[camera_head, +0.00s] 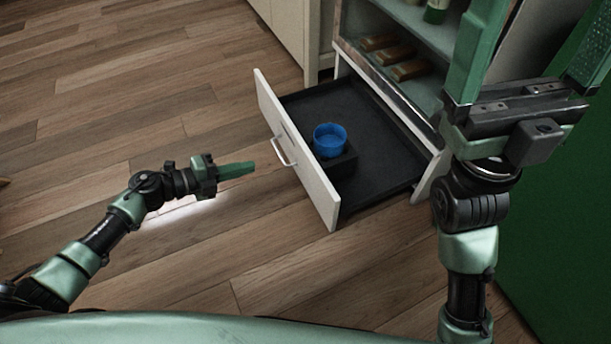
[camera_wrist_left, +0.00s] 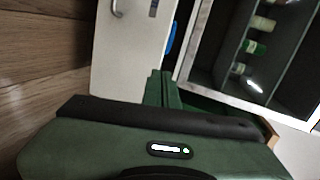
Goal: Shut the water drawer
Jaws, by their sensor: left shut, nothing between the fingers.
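The water drawer is pulled open from the cabinet, its white front (camera_head: 297,150) facing left with a metal handle (camera_head: 283,148). A blue round container (camera_head: 329,140) sits in a black holder (camera_head: 335,163) inside it. My left gripper (camera_head: 252,167) is shut and empty, in front of the drawer, a little left of the handle in the head view. The left wrist view shows its closed fingers (camera_wrist_left: 161,76) before the white drawer front (camera_wrist_left: 125,60), with a sliver of the blue container (camera_wrist_left: 172,38) behind. My right gripper (camera_head: 540,50) is open and empty at the upper right.
The open cabinet (camera_head: 390,75) above the drawer has shelves with brown items (camera_head: 402,66) and a bottle (camera_head: 435,12). A pale cabinet (camera_head: 288,30) stands behind. A green surface (camera_head: 555,220) is at the right. The wooden floor left of the drawer is clear.

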